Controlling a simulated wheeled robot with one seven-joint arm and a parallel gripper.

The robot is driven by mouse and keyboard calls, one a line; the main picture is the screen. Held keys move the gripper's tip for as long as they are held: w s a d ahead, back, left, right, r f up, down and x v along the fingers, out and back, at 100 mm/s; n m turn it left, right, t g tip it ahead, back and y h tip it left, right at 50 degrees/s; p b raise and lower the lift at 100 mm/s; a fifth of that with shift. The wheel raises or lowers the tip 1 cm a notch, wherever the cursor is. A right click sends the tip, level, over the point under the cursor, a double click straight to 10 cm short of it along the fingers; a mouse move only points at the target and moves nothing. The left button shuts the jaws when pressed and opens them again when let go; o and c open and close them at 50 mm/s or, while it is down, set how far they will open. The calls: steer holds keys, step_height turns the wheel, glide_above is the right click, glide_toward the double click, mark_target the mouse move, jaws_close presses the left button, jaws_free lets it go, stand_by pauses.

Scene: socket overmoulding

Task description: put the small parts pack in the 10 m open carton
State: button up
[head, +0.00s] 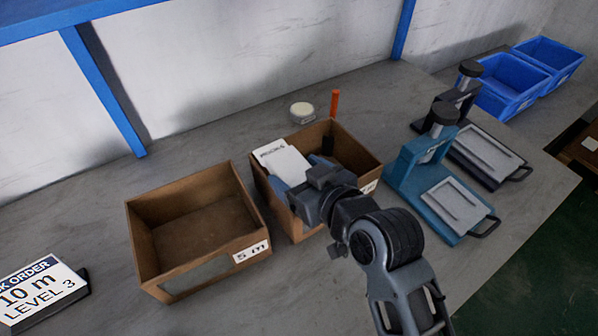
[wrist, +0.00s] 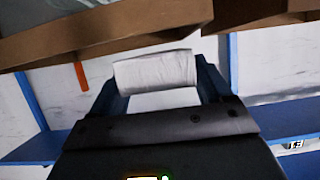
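The small parts pack (head: 283,160) is a white flat packet with small dark print. My gripper (head: 300,172) is shut on it, with a blue-grey finger on each side. The wrist view also shows the white pack (wrist: 155,70) between the fingers. In the head view the pack is over the left back part of the right-hand open brown carton (head: 366,160). Whether it touches the carton cannot be told. This carton's label is mostly hidden by my arm. A dark item (head: 328,145) shows inside it.
A brown open carton marked 5 m (head: 195,278) stands empty on the left. A teal press (head: 425,175) and a dark press (head: 490,155) stand right, blue bins (head: 515,85) behind. A white round tub (head: 302,112) and orange tool (head: 334,103) are behind the carton. An order sign (head: 38,292) reads 10 m.

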steer(key=o, duration=0.4)
steer(key=shift+r+p, duration=0.4)
steer(key=shift+r, duration=0.25)
steer(key=b+v, duration=0.1)
steer(key=v, duration=1.1)
steer(key=shift+d+f, duration=0.1)
steer(key=shift+f, duration=0.05)
